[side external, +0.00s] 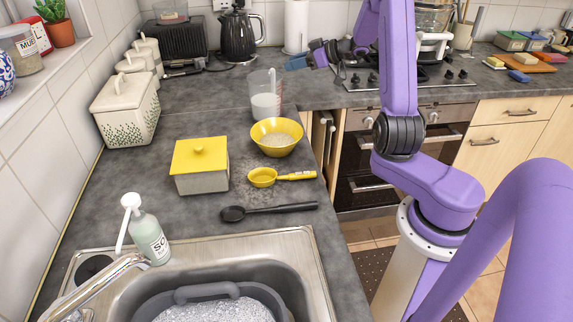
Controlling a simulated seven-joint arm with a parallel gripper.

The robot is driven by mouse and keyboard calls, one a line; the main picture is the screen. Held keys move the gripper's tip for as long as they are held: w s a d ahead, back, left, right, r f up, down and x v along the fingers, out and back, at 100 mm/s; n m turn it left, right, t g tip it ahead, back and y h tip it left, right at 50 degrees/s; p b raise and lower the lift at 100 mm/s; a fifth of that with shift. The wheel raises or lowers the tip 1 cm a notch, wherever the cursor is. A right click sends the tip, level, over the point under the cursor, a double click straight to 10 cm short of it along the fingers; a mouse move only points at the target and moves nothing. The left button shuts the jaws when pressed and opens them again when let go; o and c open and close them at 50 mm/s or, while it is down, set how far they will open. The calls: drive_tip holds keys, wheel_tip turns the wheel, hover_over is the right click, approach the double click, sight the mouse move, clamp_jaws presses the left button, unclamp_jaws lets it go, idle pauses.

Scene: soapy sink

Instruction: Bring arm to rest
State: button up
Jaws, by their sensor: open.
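My purple arm stands to the right of the counter. My gripper (338,68) is small and partly hidden behind the upper arm link, in front of the hob. It is open, and I see nothing held in it. It is apart from the items on the sink counter.
The counter holds a yellow bowl (277,138), a measuring jug (265,98), a yellow-lidded box (201,165), a yellow scoop (263,177) and a black spoon (268,210). A soap bottle (149,236) stands by the sink (308,262). A black kettle (238,36) stands at the back.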

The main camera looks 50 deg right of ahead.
drive_tip(key=a+r+n+g+y, duration=0.1)
drive_tip(key=a+n+g+y, duration=0.3)
drive_tip(key=a, duration=1.4)
drive_tip(key=s+a+g, duration=0.7)
drive_tip(key=s+a, duration=0.2)
drive_tip(key=a, duration=0.4)
drive_tip(key=s+a+f+n+g+h, duration=0.1)
drive_tip(key=s+a+g+h, duration=0.1)
drive_tip(key=s, duration=0.5)
drive_tip(key=s+a+f+n+g+h, duration=0.1)
drive_tip(key=s+a+n+g, duration=0.15)
drive_tip(key=s, duration=0.35)
drive_tip(key=s+d+n+t+h, duration=0.1)
drive_tip(key=s+d+t+h, duration=0.1)
drive_tip(key=s, duration=1.2)
drive_tip(key=d+h, duration=0.1)
drive_tip(key=h, duration=0.1)
drive_tip(key=shift+f+h, duration=0.2)
drive_tip(key=shift+h, duration=0.1)
drive_tip(key=o, duration=0.9)
drive_tip(key=shift+s+d+n+t, duration=0.15)
drive_tip(key=shift+n+t, duration=0.1)
drive_tip(key=shift+t, duration=0.1)
drive_tip(key=shift+c, duration=0.2)
